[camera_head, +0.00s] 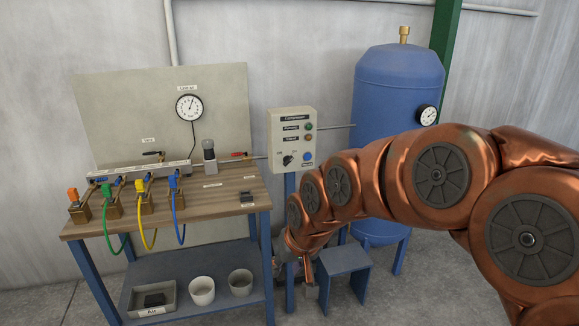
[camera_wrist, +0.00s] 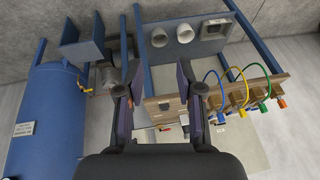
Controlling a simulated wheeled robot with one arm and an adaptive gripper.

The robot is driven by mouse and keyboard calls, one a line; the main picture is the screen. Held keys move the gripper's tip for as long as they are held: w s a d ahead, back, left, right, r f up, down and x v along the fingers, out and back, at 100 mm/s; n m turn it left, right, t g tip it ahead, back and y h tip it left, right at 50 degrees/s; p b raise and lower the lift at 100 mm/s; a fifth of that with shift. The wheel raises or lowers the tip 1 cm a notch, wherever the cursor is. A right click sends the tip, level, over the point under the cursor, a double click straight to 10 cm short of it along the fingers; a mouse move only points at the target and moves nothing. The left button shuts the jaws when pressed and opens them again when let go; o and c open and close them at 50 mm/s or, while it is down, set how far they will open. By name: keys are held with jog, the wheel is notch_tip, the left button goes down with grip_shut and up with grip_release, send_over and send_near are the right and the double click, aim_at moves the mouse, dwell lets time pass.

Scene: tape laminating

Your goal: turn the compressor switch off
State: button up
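The compressor control box (camera_head: 292,140) is a pale panel on a blue post, between the wooden bench and the blue tank in the head view. Its black rotary switch (camera_head: 288,160) sits low on the panel, between small off and on labels. The knob seems to lean toward the on side, but it is too small to be sure. A blue button (camera_head: 308,157) is beside it. My gripper (camera_wrist: 158,80) is open and empty in the wrist view, its fingers spread wide. In the head view it hangs low, below the box, largely hidden by my arm. I cannot make out the switch in the wrist view.
The bench (camera_head: 222,190) carries valves and green, yellow and blue hoses. The blue tank (camera_head: 398,85) stands behind my arm, with a small blue stool (camera_head: 345,262) in front.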

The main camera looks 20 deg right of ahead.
jog(key=w+a+r+m+t+y, duration=0.15)
jog(key=w+t, duration=0.25)
jog(key=w, duration=1.2)
jog(key=m+t+h+b, duration=0.2)
jog(key=m+t+h, duration=0.1)
jog(key=m+t, duration=0.55)
send_near(289, 162)
jog(key=f+n+t, duration=0.1)
jog(key=n, duration=0.1)
jog(key=w+p, duration=0.1)
jog(key=w, duration=0.3)
jog(key=shift+w+a+f, duration=0.1)
jog(key=shift+w, duration=0.1)
jog(key=shift+w+p, duration=0.3)
jog(key=shift+w, duration=1.15)
jog(key=shift+w+p, duration=0.4)
jog(key=shift+w, duration=0.15)
jog(key=shift+c, duration=0.4)
